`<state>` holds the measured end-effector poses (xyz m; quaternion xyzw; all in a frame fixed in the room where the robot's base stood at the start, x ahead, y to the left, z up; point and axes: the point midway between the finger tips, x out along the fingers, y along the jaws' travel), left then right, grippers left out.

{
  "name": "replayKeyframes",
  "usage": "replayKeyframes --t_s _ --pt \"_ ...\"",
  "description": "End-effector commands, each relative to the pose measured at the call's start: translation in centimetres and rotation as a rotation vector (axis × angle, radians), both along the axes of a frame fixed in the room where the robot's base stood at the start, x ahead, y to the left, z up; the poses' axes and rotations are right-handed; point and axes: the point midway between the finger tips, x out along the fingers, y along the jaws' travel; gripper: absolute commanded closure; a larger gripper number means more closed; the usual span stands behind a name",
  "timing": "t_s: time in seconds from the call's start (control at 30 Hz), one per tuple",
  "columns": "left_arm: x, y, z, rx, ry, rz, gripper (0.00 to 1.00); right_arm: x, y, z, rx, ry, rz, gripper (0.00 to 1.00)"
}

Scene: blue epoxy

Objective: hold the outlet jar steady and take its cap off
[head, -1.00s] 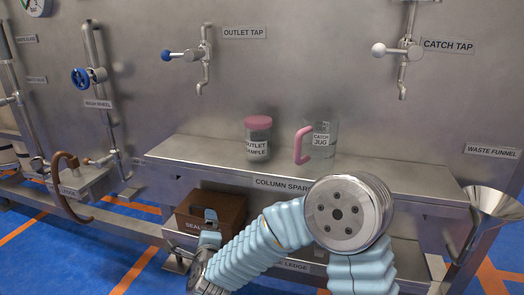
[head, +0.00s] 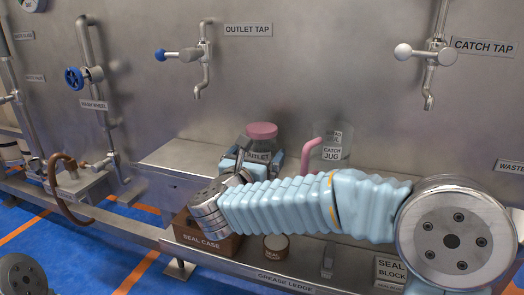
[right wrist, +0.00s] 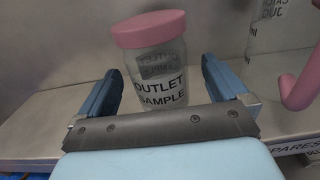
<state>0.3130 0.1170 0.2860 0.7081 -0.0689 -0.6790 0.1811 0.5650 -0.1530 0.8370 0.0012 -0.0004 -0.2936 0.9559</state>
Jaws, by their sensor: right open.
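The outlet jar (head: 259,145) is clear, with a pink cap (head: 262,130) on it. It stands upright on the steel shelf, its lower part hidden by my right gripper in the head view. My right gripper (head: 252,162) is open, with one finger on each side of the jar. In the right wrist view the jar (right wrist: 160,85) is between the two blue fingers of the gripper (right wrist: 160,75), below the pink cap (right wrist: 149,28). Gaps show beside the jar, so the fingers look apart from it. My left gripper is not in view.
A clear catch jug (head: 336,135) with a pink handle stands right of the jar, behind my right arm. The outlet tap (head: 203,60) is on the wall above left. A brown seal case (head: 200,236) sits below. The shelf's left end (head: 175,165) is clear.

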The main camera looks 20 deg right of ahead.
Motion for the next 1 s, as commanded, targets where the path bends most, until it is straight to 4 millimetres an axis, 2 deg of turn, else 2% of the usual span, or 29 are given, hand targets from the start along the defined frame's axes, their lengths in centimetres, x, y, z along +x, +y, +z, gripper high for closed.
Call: replayKeyframes --t_s 0.17,0.43,0.67,1.0 --pt "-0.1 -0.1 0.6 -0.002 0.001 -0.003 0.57 1.0 -0.6 0.1 -0.001 0.002 0.000 0.00" --pt "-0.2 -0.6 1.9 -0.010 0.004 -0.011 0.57 4.5 -2.7 0.2 -0.001 0.002 0.000 0.00" --pt "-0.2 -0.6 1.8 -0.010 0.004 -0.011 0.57 4.7 -2.8 0.0 -0.002 0.001 0.002 0.00" --pt "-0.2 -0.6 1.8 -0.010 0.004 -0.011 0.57 4.7 -2.8 0.0 -0.002 0.001 0.002 0.52"
